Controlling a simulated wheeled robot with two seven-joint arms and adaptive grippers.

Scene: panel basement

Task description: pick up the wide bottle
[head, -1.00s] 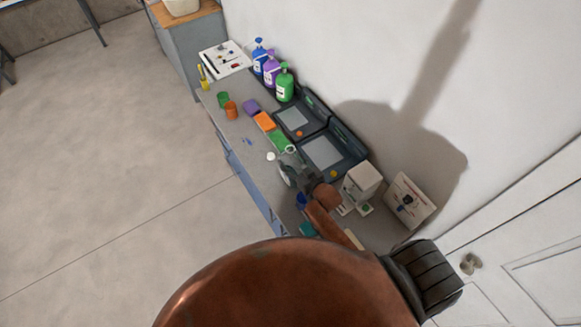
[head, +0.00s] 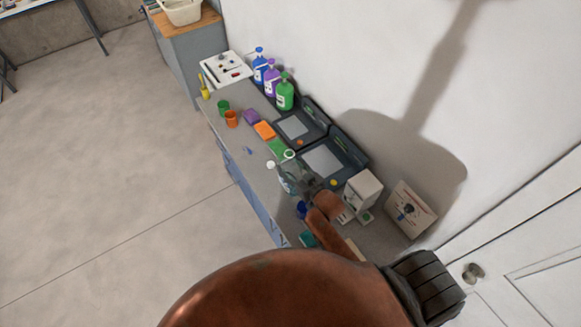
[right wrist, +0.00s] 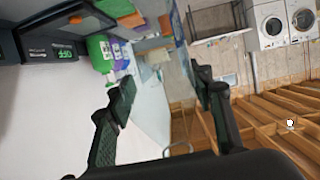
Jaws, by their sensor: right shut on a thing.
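A clear, see-through bottle (head: 285,170) with a pale ring-shaped mouth stands out at the front part of the grey bench, partly hidden by my right gripper (head: 298,180). I take it as the wide bottle. In the right wrist view my right gripper (right wrist: 163,95) has its two dark fingers apart, one on each side of the bottle. There the bottle is hard to make out against the background; a pale curved rim (right wrist: 179,148) shows near the palm. I cannot tell whether its base touches the bench. My left gripper is not in view.
Dark trays (head: 335,160) lie behind the gripper. A white box-shaped device (head: 362,190) stands close to its right. Blue, purple and green (head: 285,93) pump bottles stand by the wall. Orange and green cups (head: 231,118) and coloured blocks (head: 265,130) sit farther along the bench.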

